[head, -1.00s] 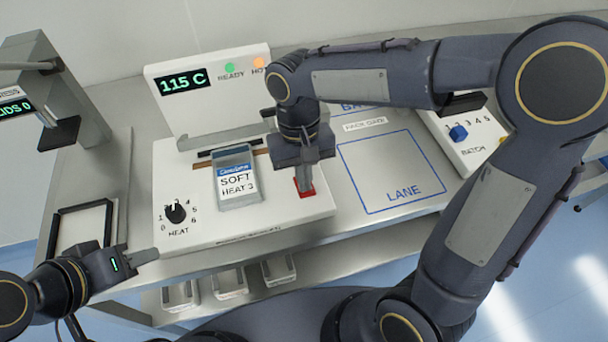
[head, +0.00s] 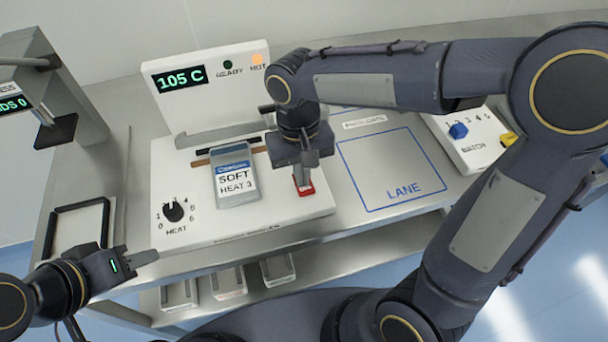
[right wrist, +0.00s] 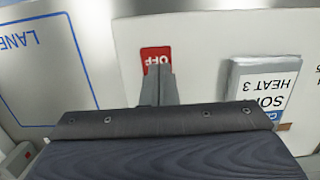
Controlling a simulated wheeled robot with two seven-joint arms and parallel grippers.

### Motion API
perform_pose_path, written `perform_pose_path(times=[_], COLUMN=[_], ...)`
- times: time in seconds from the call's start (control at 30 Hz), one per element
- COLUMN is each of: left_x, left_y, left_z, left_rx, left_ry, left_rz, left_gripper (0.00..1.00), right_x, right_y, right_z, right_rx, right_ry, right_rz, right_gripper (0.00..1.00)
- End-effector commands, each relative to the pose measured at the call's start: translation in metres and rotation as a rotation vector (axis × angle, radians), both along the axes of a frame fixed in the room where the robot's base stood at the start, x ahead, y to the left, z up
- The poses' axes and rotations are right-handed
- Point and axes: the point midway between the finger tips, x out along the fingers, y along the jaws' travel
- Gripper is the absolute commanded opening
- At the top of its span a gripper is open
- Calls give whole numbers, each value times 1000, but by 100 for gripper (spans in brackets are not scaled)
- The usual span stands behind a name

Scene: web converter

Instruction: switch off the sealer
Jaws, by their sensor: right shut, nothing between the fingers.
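The sealer (head: 270,212) is a white unit on the bench, with a raised panel whose display (head: 180,78) reads 105 C. The READY lamp (head: 227,65) is dark and the HOT lamp (head: 257,59) glows orange. Its red switch (head: 307,188) is partly hidden by my right gripper (head: 302,178). In the right wrist view the red switch (right wrist: 154,54) shows OFF, upside down. My right gripper is shut and empty, its tips at the switch; contact cannot be told. My left gripper (head: 150,257) is at lower left, away from the switch, its jaw gap unclear.
A pouch labelled SOFT HEAT 3 (head: 236,183) lies on the sealer, right of the HEAT knob (head: 174,211). The blue-outlined LANE area (head: 390,165) is empty. A BATCH box (head: 470,150) stands behind my right arm. Several small bins (head: 228,284) sit below.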

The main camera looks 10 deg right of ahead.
Motion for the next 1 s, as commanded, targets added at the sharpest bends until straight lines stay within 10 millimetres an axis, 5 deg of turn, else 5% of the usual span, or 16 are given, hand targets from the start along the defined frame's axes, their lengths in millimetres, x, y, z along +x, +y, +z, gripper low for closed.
perform_pose_path(times=[0.47, 0.7, 1.0], left_x=[0, 0, 0], left_y=[0, 0, 0], left_z=[9, 50, 39], left_rx=[0, 0, 0], left_ry=[0, -1, 0], left_rz=[0, 0, 0], left_gripper=[36, 36, 36], right_x=[7, 14, 21], right_y=[-3, -9, -7], right_z=[6, 53, 112], right_rx=[-2, 0, 2], right_ry=[-9, -11, -13], right_rz=[-4, -4, -1], right_gripper=[0, 0, 0])
